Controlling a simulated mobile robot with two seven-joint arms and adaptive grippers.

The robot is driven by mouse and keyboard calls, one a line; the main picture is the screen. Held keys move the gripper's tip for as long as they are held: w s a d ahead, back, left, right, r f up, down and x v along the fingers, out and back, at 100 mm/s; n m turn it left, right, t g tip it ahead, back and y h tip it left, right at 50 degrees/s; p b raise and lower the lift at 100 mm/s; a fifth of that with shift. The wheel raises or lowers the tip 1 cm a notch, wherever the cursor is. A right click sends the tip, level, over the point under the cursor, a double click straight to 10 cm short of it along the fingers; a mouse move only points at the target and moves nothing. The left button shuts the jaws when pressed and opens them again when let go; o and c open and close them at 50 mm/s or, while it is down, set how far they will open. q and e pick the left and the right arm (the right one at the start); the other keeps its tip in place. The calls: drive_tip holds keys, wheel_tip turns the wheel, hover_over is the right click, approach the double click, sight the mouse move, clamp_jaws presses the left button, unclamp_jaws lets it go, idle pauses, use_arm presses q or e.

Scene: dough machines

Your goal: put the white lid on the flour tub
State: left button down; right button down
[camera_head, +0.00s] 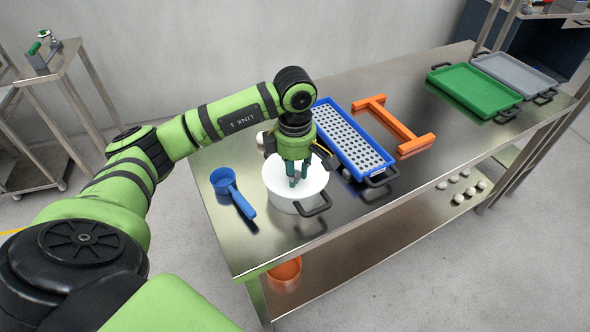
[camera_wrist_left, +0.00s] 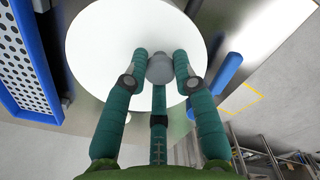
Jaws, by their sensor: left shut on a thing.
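The white lid (camera_head: 274,178) is a round disc, lying about level at the near left of the steel table. It fills the upper middle of the left wrist view (camera_wrist_left: 98,42), with a grey knob (camera_wrist_left: 160,68) at its centre. My left gripper (camera_head: 298,182) points down with its green fingers shut on that knob. The flour tub (camera_head: 284,205) is directly under the lid, mostly hidden by it. A black handle (camera_head: 316,206) sticks out at its near right. I cannot tell whether the lid rests on the rim or hovers just above. My right gripper is out of view.
A blue scoop (camera_head: 232,192) lies left of the tub. Green (camera_head: 474,91) and grey (camera_head: 514,73) trays stand at the far end.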

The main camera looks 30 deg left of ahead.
use_arm(q)
drive_tip(key=c, duration=0.9)
unclamp_jaws()
wheel_tip(320, 180, up, 12)
